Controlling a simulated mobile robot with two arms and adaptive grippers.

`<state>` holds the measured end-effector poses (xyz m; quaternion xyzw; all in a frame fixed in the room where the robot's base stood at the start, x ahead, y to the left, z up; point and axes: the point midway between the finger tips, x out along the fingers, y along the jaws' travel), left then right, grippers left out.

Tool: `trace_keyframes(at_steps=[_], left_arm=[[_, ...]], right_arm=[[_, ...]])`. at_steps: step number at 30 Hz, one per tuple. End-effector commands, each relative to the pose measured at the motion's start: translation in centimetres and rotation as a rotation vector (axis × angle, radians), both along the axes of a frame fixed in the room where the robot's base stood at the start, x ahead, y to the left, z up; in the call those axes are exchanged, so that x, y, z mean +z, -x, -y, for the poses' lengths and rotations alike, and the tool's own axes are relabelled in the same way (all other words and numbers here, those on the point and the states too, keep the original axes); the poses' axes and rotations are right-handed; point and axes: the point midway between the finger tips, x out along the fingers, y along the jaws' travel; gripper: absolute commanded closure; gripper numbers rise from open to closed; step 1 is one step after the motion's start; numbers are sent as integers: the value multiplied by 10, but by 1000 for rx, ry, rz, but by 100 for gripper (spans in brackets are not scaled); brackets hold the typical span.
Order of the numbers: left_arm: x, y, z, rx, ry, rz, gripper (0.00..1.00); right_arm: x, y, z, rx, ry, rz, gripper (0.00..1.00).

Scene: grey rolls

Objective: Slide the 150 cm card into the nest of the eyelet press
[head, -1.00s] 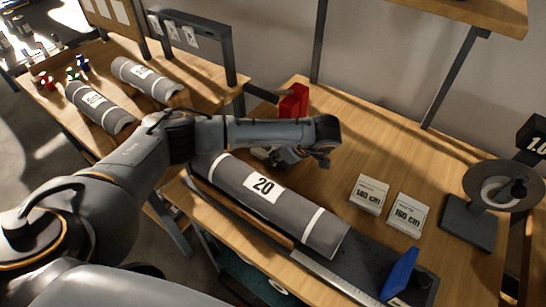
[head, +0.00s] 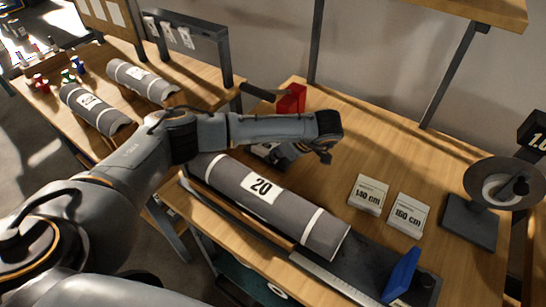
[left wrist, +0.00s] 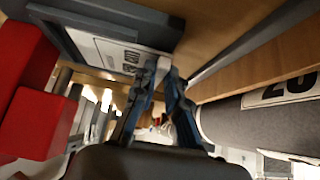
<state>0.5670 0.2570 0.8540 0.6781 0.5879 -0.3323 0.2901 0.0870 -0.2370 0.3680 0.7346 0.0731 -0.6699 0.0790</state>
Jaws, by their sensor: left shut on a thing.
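My left gripper (head: 280,159) is shut on a white card, low over the bench behind the big grey roll. In the left wrist view the fingertips (left wrist: 162,68) pinch the edge of this card (left wrist: 112,48), which bears black print ending in "cm"; its number is not clear. The card lies over or within a dark grey frame (left wrist: 165,28), which looks like the nest; how far in it sits I cannot tell. The red part of the eyelet press (head: 291,99) stands just behind the gripper, and red blocks fill the left of the wrist view (left wrist: 35,122).
A grey roll labelled 20 (head: 262,187) lies along the bench front. Two loose cards, apparently 140 cm (head: 369,194) and 160 cm (head: 408,215), lie to the right. The bench between press and cards is bare.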

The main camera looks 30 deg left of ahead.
Motion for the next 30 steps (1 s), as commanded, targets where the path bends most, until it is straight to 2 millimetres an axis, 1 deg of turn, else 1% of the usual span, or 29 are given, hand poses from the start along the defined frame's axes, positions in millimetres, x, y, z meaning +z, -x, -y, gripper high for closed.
trace_keyframes(at_steps=[16,29,30], left_arm=[[-1,-17,2,0,-1,2,100],[0,-19,3,0,0,0,100],[0,-19,3,0,0,0,80]], right_arm=[[-17,0,-2,-2,-2,1,60],[-18,0,-3,-2,-4,0,60],[-18,0,-3,-2,-4,0,60]])
